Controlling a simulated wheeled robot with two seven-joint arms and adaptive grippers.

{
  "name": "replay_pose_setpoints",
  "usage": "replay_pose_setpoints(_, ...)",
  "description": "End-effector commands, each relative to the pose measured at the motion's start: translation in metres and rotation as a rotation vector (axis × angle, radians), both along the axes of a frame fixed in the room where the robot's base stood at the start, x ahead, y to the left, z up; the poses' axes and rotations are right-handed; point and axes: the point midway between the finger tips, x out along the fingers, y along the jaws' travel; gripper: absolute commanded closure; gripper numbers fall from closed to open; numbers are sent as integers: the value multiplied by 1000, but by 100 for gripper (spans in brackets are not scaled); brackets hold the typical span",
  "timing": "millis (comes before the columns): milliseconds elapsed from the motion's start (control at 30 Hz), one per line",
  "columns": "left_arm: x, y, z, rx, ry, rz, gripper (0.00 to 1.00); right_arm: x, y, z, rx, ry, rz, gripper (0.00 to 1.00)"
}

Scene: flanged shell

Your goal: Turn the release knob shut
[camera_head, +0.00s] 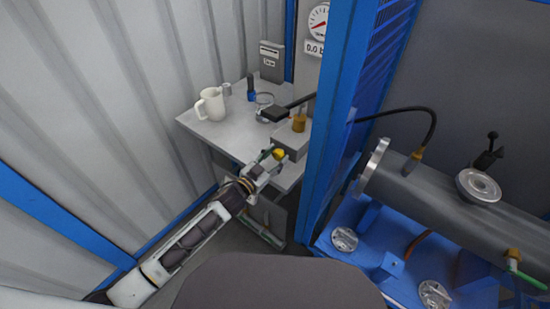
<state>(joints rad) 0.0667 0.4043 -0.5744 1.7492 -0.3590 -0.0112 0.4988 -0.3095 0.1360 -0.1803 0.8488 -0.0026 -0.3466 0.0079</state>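A small yellow knob (279,153) shows at the front of a grey block (290,138) on the shelf table; I take it as the release knob. My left gripper (271,160) comes up from the lower left, with its fingertips right at the yellow knob. The picture is too small to tell whether the fingers touch the knob or are closed on it. A brass fitting (299,122) stands on top of the block, with a black hose behind it. My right gripper is not in view.
The grey table (222,132) holds a white jug (211,104), a small blue-and-black item (251,91) and a glass dish (264,99). A gauge (318,19) hangs on the wall. A blue post (336,120) separates the table from a grey flanged cylinder (430,195) at right.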

Motion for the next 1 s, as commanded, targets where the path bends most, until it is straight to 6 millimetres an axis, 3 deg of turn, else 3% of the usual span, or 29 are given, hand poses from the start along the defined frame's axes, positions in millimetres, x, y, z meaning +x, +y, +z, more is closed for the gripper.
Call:
replay_pose_setpoints(467, -5, 3, -1, 0, 1, 0, 53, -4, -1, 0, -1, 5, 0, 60)
replay_pose_setpoints(1000, -41, 27, -1, 0, 2, -1, 53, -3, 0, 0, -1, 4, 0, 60)
